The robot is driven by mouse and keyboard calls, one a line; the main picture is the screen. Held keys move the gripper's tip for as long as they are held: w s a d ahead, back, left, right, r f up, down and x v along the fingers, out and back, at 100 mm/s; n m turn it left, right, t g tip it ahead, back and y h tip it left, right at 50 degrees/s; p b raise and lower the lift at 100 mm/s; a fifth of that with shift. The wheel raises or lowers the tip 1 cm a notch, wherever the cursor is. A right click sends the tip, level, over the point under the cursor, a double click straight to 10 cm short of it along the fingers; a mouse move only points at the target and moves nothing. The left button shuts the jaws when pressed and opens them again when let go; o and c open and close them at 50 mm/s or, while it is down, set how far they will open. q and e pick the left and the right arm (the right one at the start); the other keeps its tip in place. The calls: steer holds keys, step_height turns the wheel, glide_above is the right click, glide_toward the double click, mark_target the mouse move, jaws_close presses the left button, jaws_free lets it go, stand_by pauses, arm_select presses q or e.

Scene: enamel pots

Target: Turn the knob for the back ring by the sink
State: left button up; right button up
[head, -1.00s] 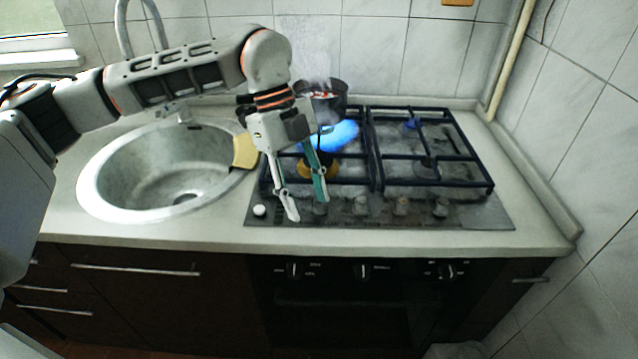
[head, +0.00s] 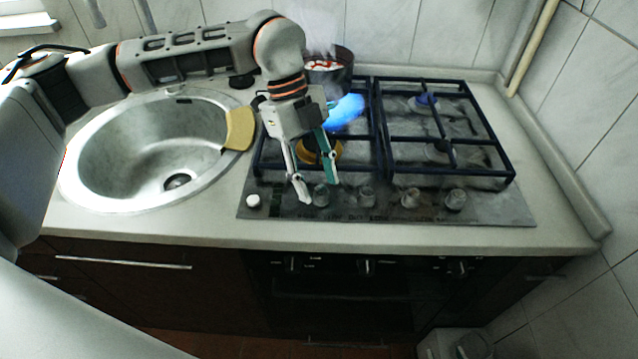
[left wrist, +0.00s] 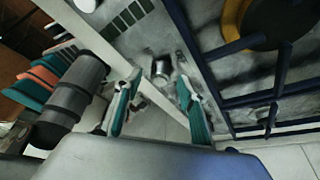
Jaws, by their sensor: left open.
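The stove's knobs stand in a row along its front edge. The leftmost knob (head: 320,195) is grey and sits just below my left gripper (head: 317,191). In the left wrist view this metallic knob (left wrist: 162,72) shows between the two spread fingers of the gripper (left wrist: 157,108), with a gap on each side. Whether a finger touches it I cannot tell. The back ring by the sink is hidden under a dark pot (head: 329,72) with red and white contents and rising steam. A large blue flame (head: 346,110) shows in front of the pot. My right gripper is not in view.
A white button (head: 253,200) lies left of the knobs, with more knobs to the right (head: 366,197). Black grates (head: 380,150) rise behind them. A yellow sponge-like piece (head: 239,129) sits on the rim of the sink (head: 85,185). The front worktop strip is clear.

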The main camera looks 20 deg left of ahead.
arm_select(q)
steer(key=shift+s+d+f, duration=0.15)
steer(key=shift+d+f, duration=0.1)
steer(key=shift+f, duration=0.5)
arm_select(e)
steer(key=shift+w+r, duration=0.4)
steer(key=shift+w, duration=0.05)
arm_select(q)
steer(key=c, duration=1.1)
arm_select(e)
steer(key=shift+f, duration=0.15)
